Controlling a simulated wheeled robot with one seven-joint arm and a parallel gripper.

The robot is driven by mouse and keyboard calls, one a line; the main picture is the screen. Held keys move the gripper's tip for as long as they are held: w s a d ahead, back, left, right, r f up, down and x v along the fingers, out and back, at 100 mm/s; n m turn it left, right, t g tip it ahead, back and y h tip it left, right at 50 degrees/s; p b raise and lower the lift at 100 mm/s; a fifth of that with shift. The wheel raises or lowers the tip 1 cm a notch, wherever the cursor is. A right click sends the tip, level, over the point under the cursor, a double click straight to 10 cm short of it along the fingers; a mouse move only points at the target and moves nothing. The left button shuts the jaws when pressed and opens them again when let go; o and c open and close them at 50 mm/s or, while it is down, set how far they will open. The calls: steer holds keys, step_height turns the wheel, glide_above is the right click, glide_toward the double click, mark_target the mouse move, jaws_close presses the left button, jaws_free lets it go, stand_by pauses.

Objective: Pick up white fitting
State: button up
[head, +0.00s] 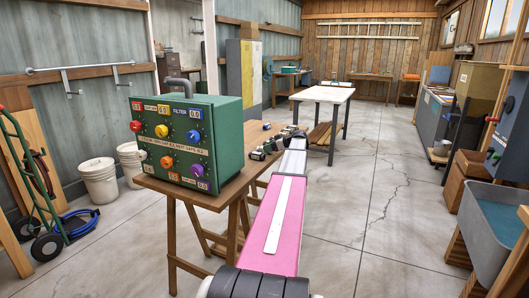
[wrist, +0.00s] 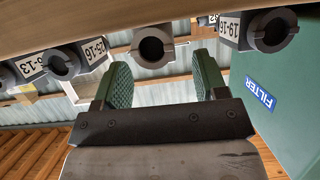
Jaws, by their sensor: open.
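Several dark fittings with round open collars stand in a row in the wrist view, where the picture is upside down. A grey fitting (wrist: 152,46) in the middle shows no label and lies beyond my gripper, roughly between its fingers. A fitting labelled 19-16 (wrist: 270,29) is to its right and one labelled 25-16 (wrist: 62,62) to its left. I cannot tell which is the white fitting; none shows a clearly white body. My gripper (wrist: 164,78) is open, its green pads apart with nothing between them. In the head view, small fittings (head: 262,151) show beside my arm, which hides part of the row.
The fittings are on a wooden trestle table (head: 238,180). A green control box (head: 185,140) stands on its near left end; its side labelled FILTER (wrist: 270,120) fills the right of the wrist view. A white-topped table (head: 322,95) is farther back. Floor to the right is open.

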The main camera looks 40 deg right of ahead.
steer(key=x, duration=0.2)
steer(key=shift+w+a+f, duration=0.1)
steer(key=shift+w+a, duration=0.05)
steer(key=shift+w, duration=0.15)
steer(key=c, duration=1)
